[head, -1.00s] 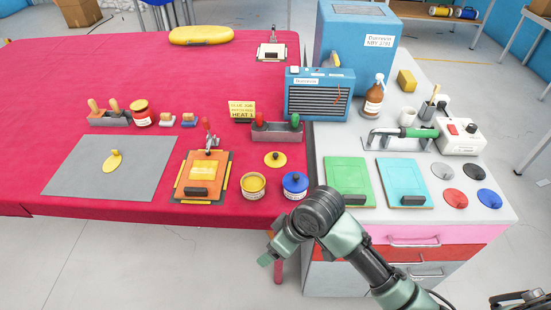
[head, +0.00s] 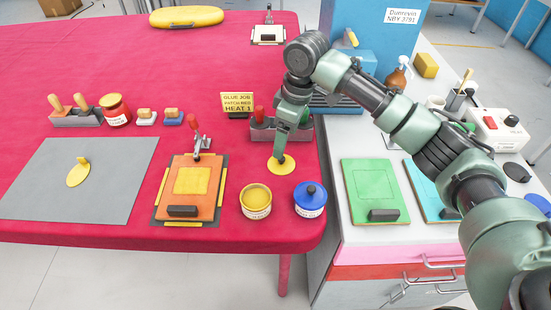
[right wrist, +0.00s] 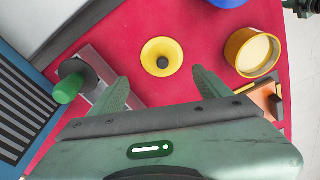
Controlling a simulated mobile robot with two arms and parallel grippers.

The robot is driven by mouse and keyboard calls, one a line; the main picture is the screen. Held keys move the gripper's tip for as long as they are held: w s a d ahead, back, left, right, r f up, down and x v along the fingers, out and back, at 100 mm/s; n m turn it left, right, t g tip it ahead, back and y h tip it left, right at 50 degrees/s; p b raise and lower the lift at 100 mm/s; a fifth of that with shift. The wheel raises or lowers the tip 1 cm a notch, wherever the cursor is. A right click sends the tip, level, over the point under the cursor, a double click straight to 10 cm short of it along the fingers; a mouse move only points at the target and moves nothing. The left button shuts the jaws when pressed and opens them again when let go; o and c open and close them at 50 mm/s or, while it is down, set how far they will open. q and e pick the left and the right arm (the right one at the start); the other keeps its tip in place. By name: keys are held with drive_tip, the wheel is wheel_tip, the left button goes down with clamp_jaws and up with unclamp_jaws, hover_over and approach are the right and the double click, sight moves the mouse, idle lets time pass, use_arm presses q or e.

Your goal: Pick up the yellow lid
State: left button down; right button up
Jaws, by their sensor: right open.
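The yellow lid (head: 273,166) lies flat on the red table, behind the open yellow tin (head: 256,202). Its dark knob faces up. My right gripper (head: 281,156) is over the lid and hides part of it in the head view. In the right wrist view the lid (right wrist: 149,48) shows whole, just beyond and between the two spread fingertips (right wrist: 159,78). The gripper is open and empty; the fingers do not touch the knob in that view. The open tin (right wrist: 234,49) is to the right there. My left gripper is not in view.
A blue-lidded tin (head: 311,201) stands right of the yellow tin. A grey rack (head: 301,136) with red and green handles is just behind the lid. The orange clamp board (head: 206,207) is to the left. A blue heater stands behind my arm.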

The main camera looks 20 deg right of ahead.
sight(283, 159)
drive_tip(key=shift+f, duration=0.2)
drive_tip(key=f, duration=0.3)
drive_tip(key=shift+s+a+f+p, duration=0.2)
drive_tip(key=shift+s+p, duration=0.05)
drive_tip(key=shift+p, duration=0.05)
wheel_tip(283, 159, down, 3)
drive_tip(key=shift+w+a+r, duration=0.1)
drive_tip(key=shift+w+r, duration=0.05)
drive_tip(key=shift+r, duration=0.05)
drive_tip(key=shift+a+f, duration=0.1)
drive_tip(key=shift+f, duration=0.3)
drive_tip(key=c, duration=1.5)
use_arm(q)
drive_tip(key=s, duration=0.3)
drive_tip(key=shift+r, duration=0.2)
use_arm(e)
clamp_jaws()
